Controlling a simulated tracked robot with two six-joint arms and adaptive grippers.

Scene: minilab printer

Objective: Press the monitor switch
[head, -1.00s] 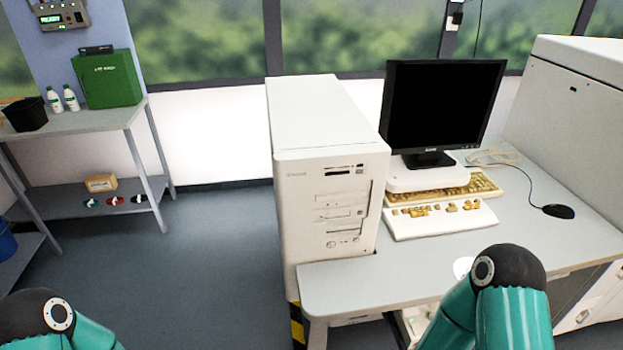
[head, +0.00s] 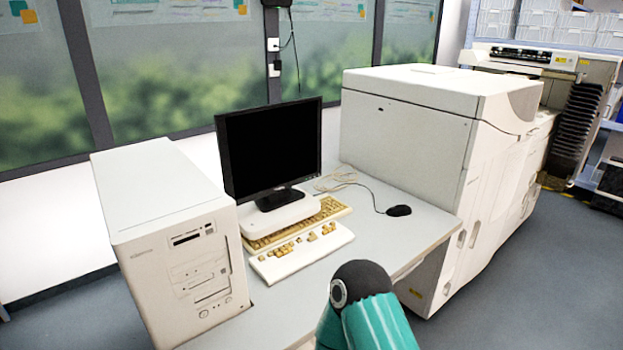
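The monitor (head: 270,148) stands on a white base unit (head: 281,210) on the desk, near the middle of the head view. Its screen is black. I cannot make out the monitor switch; the lower bezel is too small to tell. A teal arm link of mine with a black joint shows at the bottom centre, in front of the desk's front edge. Neither gripper shows in the view.
The desk (head: 400,225) holds a white computer tower (head: 175,255) at left, a yellowed keyboard (head: 300,252) with loose keys, and a black mouse (head: 399,210). A large white printer machine (head: 410,115) stands at right. Floor is clear at far right.

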